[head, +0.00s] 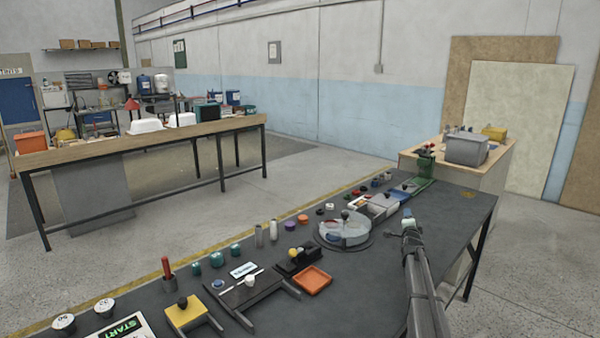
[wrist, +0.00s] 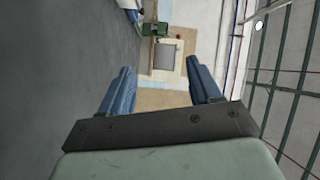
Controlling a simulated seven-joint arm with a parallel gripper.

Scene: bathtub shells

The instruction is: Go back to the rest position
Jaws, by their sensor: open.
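My gripper (head: 408,214) is at the end of my outstretched arm, above the right part of the dark workbench (head: 375,270) in the head view. Its fingers are small there. In the wrist view my gripper (wrist: 159,66) shows two blue fingers spread wide with nothing between them. It points level along the bench toward the far end. It is apart from every object on the bench.
The bench holds a round clear-walled tray (head: 345,232), an orange tray (head: 312,281), a yellow block (head: 185,314), a dark stand (head: 250,290) and a green vise (head: 425,165). A grey bin (head: 466,150) stands on a wooden cabinet beyond. The bench's right side is clear.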

